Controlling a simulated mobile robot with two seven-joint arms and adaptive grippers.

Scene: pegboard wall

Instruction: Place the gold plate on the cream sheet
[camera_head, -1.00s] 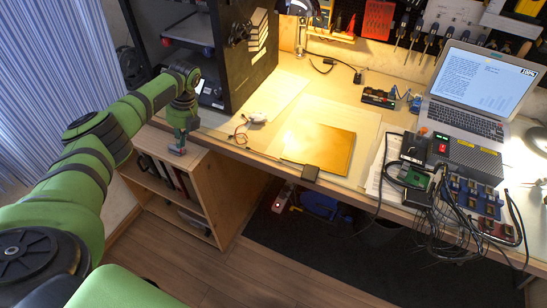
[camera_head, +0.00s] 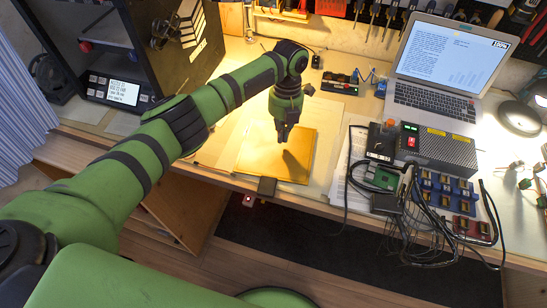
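The gold plate (camera_head: 263,158) is a flat, shiny square lying near the front edge of the workbench. A large pale cream sheet (camera_head: 337,125) lies on the bench and shows behind and to the right of the plate. The plate appears to overlap its front part. My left gripper (camera_head: 283,139) points down over the plate's upper middle and casts a shadow on it. Its fingers look close together, but I cannot tell whether they are open or shut, or whether they touch the plate. My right gripper is not in view.
To the right are a power box (camera_head: 438,147), tangled cables and a laptop (camera_head: 440,75). A dark cabinet (camera_head: 120,50) stands at the left behind my arm.

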